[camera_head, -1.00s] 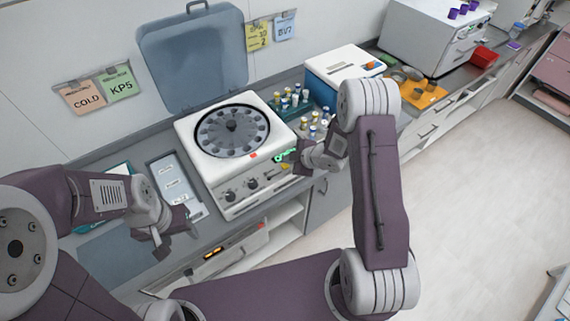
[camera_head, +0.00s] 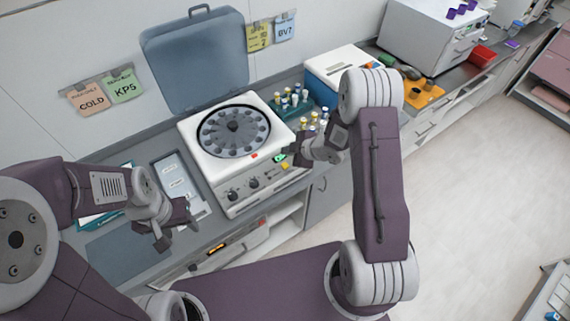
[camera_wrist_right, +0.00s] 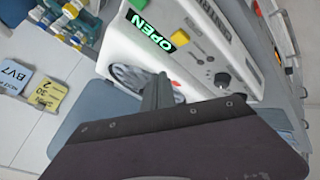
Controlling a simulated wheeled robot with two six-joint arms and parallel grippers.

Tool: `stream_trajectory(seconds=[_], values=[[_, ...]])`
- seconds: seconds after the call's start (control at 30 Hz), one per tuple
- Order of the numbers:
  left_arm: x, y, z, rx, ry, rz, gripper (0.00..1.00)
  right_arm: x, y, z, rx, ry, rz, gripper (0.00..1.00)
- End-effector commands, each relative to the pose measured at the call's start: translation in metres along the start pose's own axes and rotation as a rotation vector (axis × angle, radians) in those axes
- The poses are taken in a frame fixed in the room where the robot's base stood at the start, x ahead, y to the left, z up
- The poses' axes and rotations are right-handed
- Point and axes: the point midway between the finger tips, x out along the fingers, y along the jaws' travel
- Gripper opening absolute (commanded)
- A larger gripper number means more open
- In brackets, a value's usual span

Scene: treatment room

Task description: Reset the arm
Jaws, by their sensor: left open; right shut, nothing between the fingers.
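My left gripper (camera_head: 178,232) is open and empty at the left, over the counter's front edge and left of the centrifuge. My right gripper (camera_head: 293,151) is shut with nothing in it, at the right front corner of the centrifuge (camera_head: 218,180), near its green lit display. In the right wrist view the shut fingers (camera_wrist_right: 160,90) are in front of the centrifuge, whose display reads OPEN (camera_wrist_right: 150,32). The centrifuge's lid (camera_head: 195,60) stands raised, and its round rotor (camera_head: 234,131) is uncovered. I cannot tell whether the right fingers touch the centrifuge.
A rack of capped tubes (camera_head: 291,102) stands right of the centrifuge, beside a white and blue box (camera_head: 338,68). A grey tray (camera_head: 176,182) lies on the left. Orange mat (camera_head: 424,97) and red bin (camera_head: 482,54) are further right.

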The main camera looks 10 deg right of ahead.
Motion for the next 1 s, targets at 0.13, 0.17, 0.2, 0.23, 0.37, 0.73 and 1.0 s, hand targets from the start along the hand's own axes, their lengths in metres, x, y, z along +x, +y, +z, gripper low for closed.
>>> stream_trajectory(seconds=[0.13,0.17,0.2,0.23,0.37,0.73,1.0], values=[[0.0,0.0,0.0,0.0,0.0,0.0,0.52,0.0,0.0,0.0,0.0,0.0,0.0,0.0],[0.0,0.0,0.0,0.0,0.0,0.0,0.52,0.0,0.0,0.0,0.0,0.0,0.0,0.0],[0.0,0.0,0.0,0.0,0.0,0.0,0.52,0.0,0.0,0.0,0.0,0.0,0.0,0.0],[0.0,0.0,0.0,0.0,0.0,0.0,0.52,0.0,0.0,0.0,0.0,0.0,0.0,0.0],[0.0,0.0,0.0,0.0,0.0,0.0,0.52,0.0,0.0,0.0,0.0,0.0,0.0,0.0],[0.06,-0.001,0.006,0.0,0.0,0.0,0.52,0.001,0.028,-0.045,-0.104,0.059,0.133,0.0],[0.119,-0.002,0.013,0.0,-0.001,0.0,0.52,-0.074,-0.045,0.006,0.556,-0.317,0.175,0.0]])
